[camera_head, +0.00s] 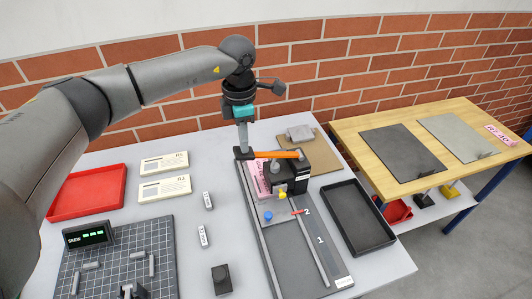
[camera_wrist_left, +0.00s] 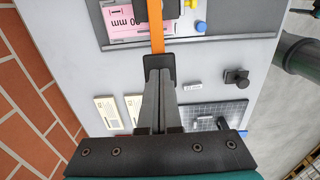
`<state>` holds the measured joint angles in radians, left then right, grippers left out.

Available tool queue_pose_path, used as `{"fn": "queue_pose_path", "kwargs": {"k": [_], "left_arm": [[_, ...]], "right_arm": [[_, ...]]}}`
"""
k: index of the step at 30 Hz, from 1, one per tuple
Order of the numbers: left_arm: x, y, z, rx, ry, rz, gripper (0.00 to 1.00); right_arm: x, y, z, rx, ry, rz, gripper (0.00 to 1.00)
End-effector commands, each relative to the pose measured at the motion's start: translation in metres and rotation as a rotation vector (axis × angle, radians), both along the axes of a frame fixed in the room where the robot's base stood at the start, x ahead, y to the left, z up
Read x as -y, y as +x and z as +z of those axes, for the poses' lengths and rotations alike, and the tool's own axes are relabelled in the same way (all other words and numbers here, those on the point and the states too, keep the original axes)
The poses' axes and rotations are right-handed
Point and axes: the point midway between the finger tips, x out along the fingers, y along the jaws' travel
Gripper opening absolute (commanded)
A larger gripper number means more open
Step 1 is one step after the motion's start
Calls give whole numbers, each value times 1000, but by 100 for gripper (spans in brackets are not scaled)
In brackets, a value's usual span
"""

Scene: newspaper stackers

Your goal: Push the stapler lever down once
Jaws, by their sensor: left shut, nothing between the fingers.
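The stapler (camera_head: 292,181) is a black block on the grey tray at the table's back middle. Its orange lever (camera_head: 274,155) sticks out to the left and looks close to level. The lever ends in a black pad (camera_head: 243,154); the orange bar also shows in the left wrist view (camera_wrist_left: 157,38). My left gripper (camera_head: 242,147) is shut and empty, pointing down at the pad. In the left wrist view its fingertips (camera_wrist_left: 159,82) overlap the pad; whether they touch it I cannot tell. Pink paper (camera_head: 258,180) lies beside the stapler. My right gripper is not in view.
A red tray (camera_head: 88,193), two cream cards (camera_head: 164,187) and a gridded mat (camera_head: 110,232) are at the left. A black tray (camera_head: 358,217) lies right of the stapler's tray. A brick wall (camera_head: 330,68) stands close behind the table.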

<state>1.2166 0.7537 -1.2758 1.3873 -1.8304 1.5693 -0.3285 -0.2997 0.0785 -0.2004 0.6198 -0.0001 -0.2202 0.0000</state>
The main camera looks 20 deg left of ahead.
Motion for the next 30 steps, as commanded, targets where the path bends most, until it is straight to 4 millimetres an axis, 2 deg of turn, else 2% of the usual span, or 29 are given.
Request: {"fn": "queue_pose_path", "kwargs": {"k": [30], "left_arm": [[1,0,-33,-1,0,-2,0]], "right_arm": [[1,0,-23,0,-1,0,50]]}}
